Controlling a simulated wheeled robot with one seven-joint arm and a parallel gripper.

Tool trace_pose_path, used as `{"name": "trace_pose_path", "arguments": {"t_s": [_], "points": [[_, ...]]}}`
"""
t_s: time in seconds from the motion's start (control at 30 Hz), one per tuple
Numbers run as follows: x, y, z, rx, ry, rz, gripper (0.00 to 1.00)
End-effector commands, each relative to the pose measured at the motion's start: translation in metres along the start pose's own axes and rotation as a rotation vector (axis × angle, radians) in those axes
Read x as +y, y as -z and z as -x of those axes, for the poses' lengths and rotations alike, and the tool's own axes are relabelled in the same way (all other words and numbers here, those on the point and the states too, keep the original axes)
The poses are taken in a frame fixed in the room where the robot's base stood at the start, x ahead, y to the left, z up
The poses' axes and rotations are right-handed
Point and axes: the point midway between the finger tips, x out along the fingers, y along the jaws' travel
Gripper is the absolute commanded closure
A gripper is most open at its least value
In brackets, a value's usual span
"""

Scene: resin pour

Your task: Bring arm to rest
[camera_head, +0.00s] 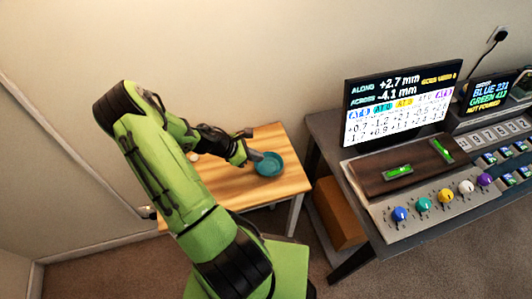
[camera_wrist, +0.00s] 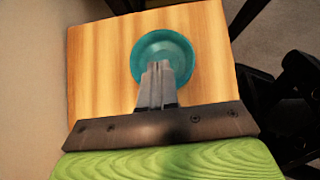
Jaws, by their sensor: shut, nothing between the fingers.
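My green and black arm reaches from the lower middle of the head view toward a small wooden table.
The wooden table (camera_head: 289,186) stands against the wall. To its right is a dark desk (camera_head: 324,128) with a screen (camera_head: 400,101), a brown board (camera_head: 412,168) and a panel of coloured knobs (camera_head: 434,205). A brown box (camera_head: 340,217) stands under the desk.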

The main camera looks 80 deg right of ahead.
Motion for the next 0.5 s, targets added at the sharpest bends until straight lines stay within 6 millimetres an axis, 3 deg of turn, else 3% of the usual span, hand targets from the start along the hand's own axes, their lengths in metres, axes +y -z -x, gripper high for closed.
{"name": "trace_pose_path", "arguments": {"t_s": [0.03, 0.13, 0.5], "points": [[-0.0002, -0.0036, 0.0102, 0.0, 0.0, 0.001, 1.0], [-0.0008, -0.0025, 0.0161, 0.0, 0.002, -0.001, 1.0], [-0.0008, -0.0002, 0.0154, 0.0, 0.002, -0.001, 1.0]]}}
